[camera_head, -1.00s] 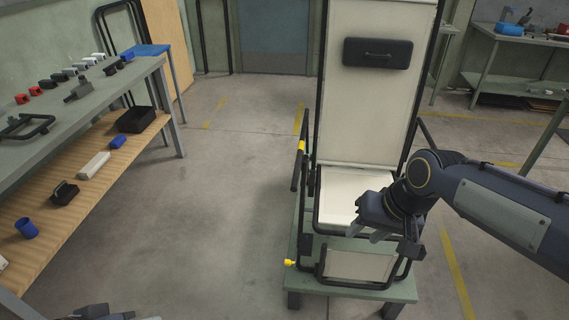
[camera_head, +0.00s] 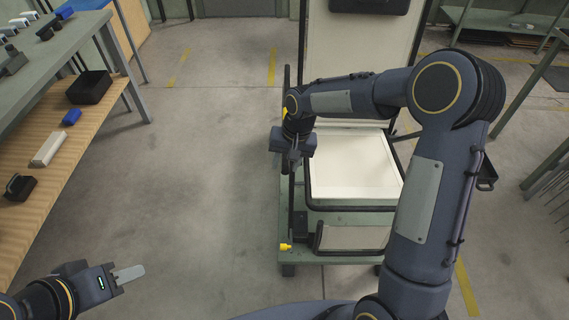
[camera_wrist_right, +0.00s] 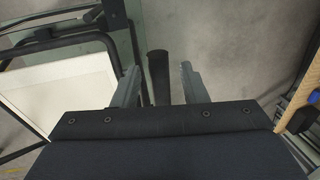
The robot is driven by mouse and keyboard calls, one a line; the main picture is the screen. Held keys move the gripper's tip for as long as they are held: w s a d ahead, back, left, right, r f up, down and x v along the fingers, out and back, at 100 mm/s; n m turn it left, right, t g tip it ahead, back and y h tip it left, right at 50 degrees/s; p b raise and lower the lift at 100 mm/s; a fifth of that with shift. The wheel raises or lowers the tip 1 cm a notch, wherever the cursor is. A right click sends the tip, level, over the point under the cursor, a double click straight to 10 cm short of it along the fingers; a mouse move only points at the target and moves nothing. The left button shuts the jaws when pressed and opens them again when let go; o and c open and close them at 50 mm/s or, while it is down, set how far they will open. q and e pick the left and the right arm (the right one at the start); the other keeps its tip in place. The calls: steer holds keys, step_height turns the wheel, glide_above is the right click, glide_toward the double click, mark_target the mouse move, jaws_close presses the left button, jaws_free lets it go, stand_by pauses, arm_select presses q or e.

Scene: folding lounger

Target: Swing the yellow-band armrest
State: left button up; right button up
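The folding lounger has a cream seat (camera_head: 350,165) and a tall cream backrest (camera_head: 375,40) in a black tube frame. On its left side a dark armrest bar (camera_head: 286,80) stands steeply, and the yellow band (camera_head: 284,112) shows partly behind my right wrist. My right gripper (camera_head: 294,165) points down at this left side. In the right wrist view its fingers (camera_wrist_right: 160,88) are open, with a dark bar end (camera_wrist_right: 158,66) between them and gaps on both sides. My left gripper (camera_head: 130,274) is low at the left, away from the lounger; its finger opening is unclear.
The lounger stands on a green platform (camera_head: 345,220) with a yellow knob (camera_head: 285,247) at its front left. A workbench with a wooden shelf (camera_head: 75,150) is at the left. Open floor lies between the bench and the lounger.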

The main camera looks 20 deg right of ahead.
steer(key=shift+a+f, duration=0.15)
steer(key=shift+f, duration=0.7)
jaws_close()
steer(key=shift+r, duration=0.15)
